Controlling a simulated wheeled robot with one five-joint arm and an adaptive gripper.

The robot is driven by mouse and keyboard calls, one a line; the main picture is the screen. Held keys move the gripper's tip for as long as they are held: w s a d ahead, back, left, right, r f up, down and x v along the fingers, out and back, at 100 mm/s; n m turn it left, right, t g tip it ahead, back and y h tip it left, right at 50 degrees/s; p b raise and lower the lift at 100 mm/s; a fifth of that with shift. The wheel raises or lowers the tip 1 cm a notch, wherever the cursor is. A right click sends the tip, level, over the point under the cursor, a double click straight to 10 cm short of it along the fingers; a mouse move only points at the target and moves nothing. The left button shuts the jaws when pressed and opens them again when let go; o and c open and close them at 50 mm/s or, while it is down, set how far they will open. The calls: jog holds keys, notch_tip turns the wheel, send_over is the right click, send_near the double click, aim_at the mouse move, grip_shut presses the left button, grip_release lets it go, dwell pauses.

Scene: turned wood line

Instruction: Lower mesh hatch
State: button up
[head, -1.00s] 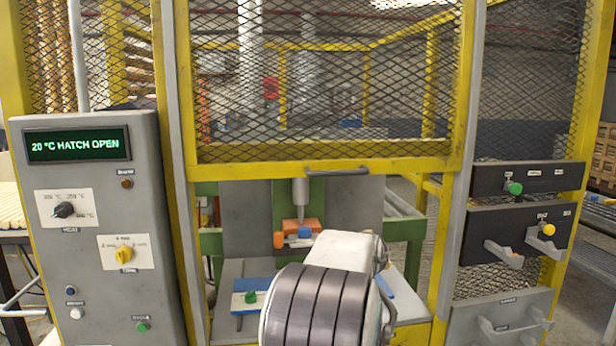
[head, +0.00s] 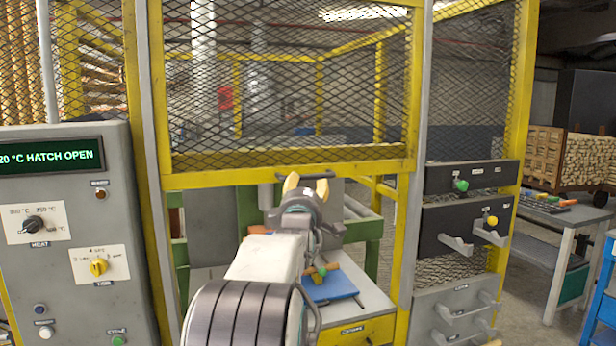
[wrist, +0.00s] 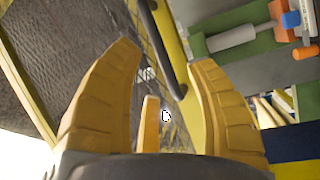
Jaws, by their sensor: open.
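The mesh hatch (head: 290,90) is a dark wire mesh in a yellow frame and stands raised above the work opening. Its dark bar handle (head: 307,175) sits at the middle of the yellow bottom rail (head: 220,179). The handle also shows in the wrist view (wrist: 170,48), beyond the fingers. My gripper (head: 306,182) is in front of the hatch's bottom rail, close to the handle.
A grey control panel (head: 65,235) at left reads "20 °C HATCH OPEN". Dark drawers (head: 460,230) with hooks and knobs stand right of the opening. Below my arm, a blue plate (head: 330,284) lies on the white-topped bench. A grey table (head: 570,225) stands farther right.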

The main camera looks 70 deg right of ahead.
aim_at(309, 177)
jog(key=shift+n, duration=0.7)
jog(key=shift+r+p+x, duration=0.15)
jog(key=shift+p+x, duration=0.9)
jog(key=shift+x, duration=0.8)
jog(key=shift+r+p+x, duration=0.1)
jog(key=shift+p+x, duration=0.9)
jog(key=shift+x, duration=0.85)
jog(key=shift+c, duration=0.2)
grip_shut()
